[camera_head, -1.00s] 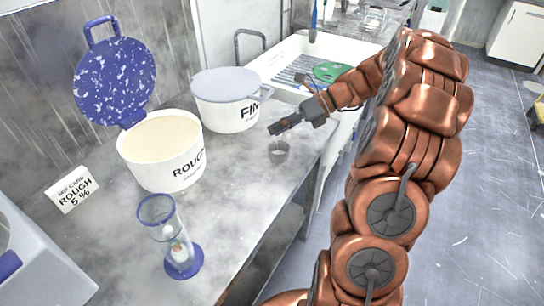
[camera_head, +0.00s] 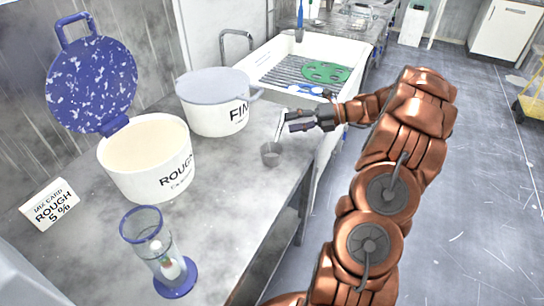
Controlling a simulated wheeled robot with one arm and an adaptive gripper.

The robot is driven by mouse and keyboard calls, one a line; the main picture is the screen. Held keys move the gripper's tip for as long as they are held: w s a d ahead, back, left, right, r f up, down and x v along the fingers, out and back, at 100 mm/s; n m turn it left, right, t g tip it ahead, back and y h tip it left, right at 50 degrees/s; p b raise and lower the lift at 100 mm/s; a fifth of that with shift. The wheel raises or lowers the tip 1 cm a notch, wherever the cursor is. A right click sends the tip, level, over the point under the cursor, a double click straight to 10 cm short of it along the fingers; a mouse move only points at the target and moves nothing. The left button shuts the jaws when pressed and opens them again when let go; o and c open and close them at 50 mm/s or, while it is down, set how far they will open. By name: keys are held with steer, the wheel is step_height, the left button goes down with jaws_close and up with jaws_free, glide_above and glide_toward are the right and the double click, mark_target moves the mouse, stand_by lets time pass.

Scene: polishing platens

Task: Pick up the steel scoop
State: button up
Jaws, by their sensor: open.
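The steel scoop (camera_head: 271,156) is on the grey worktop near its right edge, right of the white tub marked ROUGH. Its small cup is at the bottom and a thin bright handle rises steeply from it. My gripper (camera_head: 287,121) is open, just right of the upper handle. Its dark fingers point left, and the handle's top shows beside the fingertips. I cannot tell whether the handle is between the fingers or touching them.
The ROUGH tub (camera_head: 152,170) has its blue speckled lid (camera_head: 92,84) raised. The lidded FINE tub (camera_head: 213,112) stands behind. A clear cylinder with a blue base (camera_head: 176,280) and a mix card (camera_head: 49,204) are at the front. A white sink (camera_head: 266,70) lies beyond.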

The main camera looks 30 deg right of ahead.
mark_target(281, 125)
steer(key=shift+x, duration=2.15)
steer(key=shift+s+a+r, duration=0.1)
steer(key=shift+s+r, duration=0.05)
steer(key=shift+s, duration=0.05)
steer(key=shift+c, duration=0.5)
jaws_close()
